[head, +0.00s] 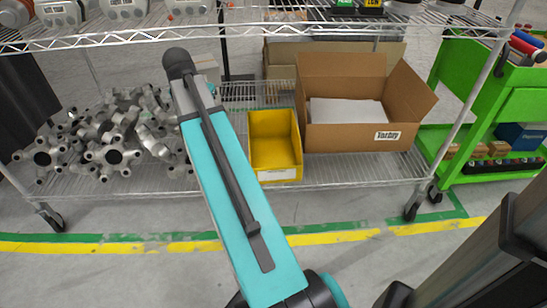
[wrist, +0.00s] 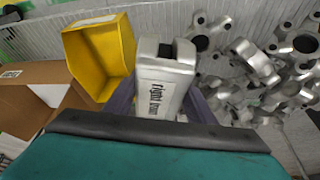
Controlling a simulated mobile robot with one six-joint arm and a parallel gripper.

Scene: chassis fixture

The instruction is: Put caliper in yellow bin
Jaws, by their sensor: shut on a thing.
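The caliper (wrist: 163,75) is a pale silver block with dark print, "right" and a blurred second word, on its face. My gripper (wrist: 160,108) is shut on it, with a purple-grey finger on either side, in the wrist view. The yellow bin (wrist: 88,52) is just left of the caliper in that view, apart from it. In the head view the yellow bin (head: 274,150) stands open and looks empty on the lower wire shelf, right of my arm. My arm hides most of my gripper there.
A cardboard box (head: 350,105) with white contents stands right of the bin. Several silver metal castings (head: 115,150) lie piled on the shelf's left. The upper wire shelf (head: 245,30) hangs above. A green cart (head: 490,95) stands at the far right.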

